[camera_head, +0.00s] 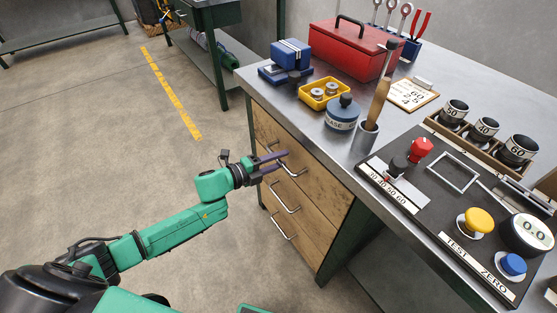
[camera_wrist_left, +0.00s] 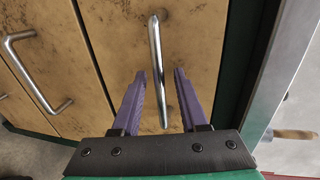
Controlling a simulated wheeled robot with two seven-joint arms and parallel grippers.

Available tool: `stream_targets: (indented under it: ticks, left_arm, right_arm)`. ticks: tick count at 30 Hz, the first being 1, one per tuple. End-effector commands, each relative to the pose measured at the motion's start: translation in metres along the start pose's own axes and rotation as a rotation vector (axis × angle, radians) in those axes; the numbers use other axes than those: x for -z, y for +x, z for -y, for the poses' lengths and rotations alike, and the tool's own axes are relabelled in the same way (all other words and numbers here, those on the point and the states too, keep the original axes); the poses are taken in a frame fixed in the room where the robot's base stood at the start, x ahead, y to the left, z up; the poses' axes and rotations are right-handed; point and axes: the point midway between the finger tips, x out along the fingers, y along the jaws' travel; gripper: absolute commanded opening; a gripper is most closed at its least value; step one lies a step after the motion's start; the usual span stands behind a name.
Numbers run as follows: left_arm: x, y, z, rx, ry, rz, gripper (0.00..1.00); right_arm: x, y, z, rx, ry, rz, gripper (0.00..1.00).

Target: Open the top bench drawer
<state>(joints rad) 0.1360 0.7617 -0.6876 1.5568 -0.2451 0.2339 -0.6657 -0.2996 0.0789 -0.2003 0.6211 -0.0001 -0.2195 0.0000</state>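The top bench drawer (camera_head: 315,178) has a worn wooden front and looks shut, flush with the drawers below it. Its metal bar handle (camera_wrist_left: 156,60) shows in the left wrist view and is partly hidden by my gripper in the head view. My left gripper (camera_head: 279,161) is at the top drawer's front, its purple fingers pointing at the handle. In the left wrist view the fingers (camera_wrist_left: 160,72) are open and apart, one on each side of the handle bar. Neither finger visibly touches the bar. My right gripper is not in view.
A second drawer handle (camera_head: 286,198) and a third (camera_head: 283,227) lie below. The bench top (camera_head: 308,123) carries a red toolbox (camera_head: 345,50), a yellow tray (camera_head: 310,101) and a control panel (camera_head: 425,235). The floor (camera_head: 160,170) left of the drawers is clear.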

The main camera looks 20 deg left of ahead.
Motion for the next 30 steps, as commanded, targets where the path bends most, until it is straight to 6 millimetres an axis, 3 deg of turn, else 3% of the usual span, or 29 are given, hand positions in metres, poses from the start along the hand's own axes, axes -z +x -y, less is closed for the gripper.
stream_targets:
  ticks: [1,3,30]
  left_arm:
    - [0.0,-0.0002,0.0,0.0,0.0,0.0,0.22]
    - [0.0,-0.0002,0.0,0.0,0.0,0.0,0.0]
    - [-0.0003,-0.0005,-0.0003,0.0,0.0,0.001,0.0]
  right_arm:
    - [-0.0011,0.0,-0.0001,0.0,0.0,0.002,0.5]
    - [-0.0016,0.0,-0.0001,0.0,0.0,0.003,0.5]
    - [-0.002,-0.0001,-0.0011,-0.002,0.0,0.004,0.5]
